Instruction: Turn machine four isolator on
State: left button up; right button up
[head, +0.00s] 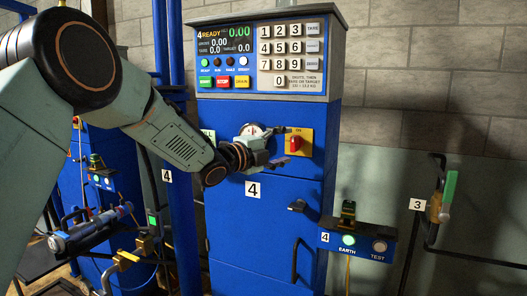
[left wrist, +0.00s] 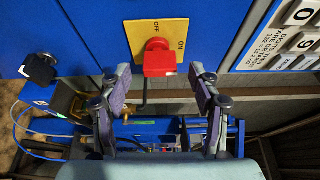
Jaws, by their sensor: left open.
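The isolator is a red knob (head: 295,143) on a yellow plate (head: 305,136) on the front of the blue machine labelled 4 (head: 253,189). In the left wrist view the red knob (left wrist: 160,58) sits on the yellow plate (left wrist: 137,36), marked OFF and ON. Which mark the knob points to is hard to tell. My left gripper (head: 284,150) is just left of the knob in the head view. In the left wrist view its open fingers (left wrist: 160,78) are spread to either side below the knob, with nothing between them. My right gripper is not in view.
Above the isolator are a keypad (head: 289,47) and a display (head: 223,42) reading 4 READY. A black door handle (head: 297,206) is below. An earth/test box (head: 357,242) stands right of the cabinet.

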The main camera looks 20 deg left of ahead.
pick_arm(q)
jog(key=v, duration=0.7)
jog(key=shift+s+a, duration=0.2)
jog(key=shift+s, duration=0.15)
jog(key=s+d+f+n+g+y, duration=0.1)
jog(key=s+f+n+g+y, duration=0.1)
jog(key=s+f+n, duration=0.6)
jog(key=s+d+f+n+g+y, duration=0.1)
jog(key=s+f+n+g, duration=0.15)
jog(key=f+n, duration=0.65)
jog(key=s+d+f+n+g+y, duration=0.1)
jog(key=s+f+n+g+y, duration=0.2)
jog(key=f, duration=1.1)
jog(key=s+f+n+g, duration=0.1)
jog(key=s+f+g, duration=0.2)
jog(key=s+f, duration=0.3)
jog(key=s+f+n+g+y, duration=0.1)
jog(key=s+f+g, duration=0.2)
jog(key=s, duration=1.3)
jog(key=s+d+f+n+g, duration=0.1)
jog(key=s+f+g, duration=0.2)
jog(key=s+f, duration=0.6)
jog(key=shift+s, duration=1.15)
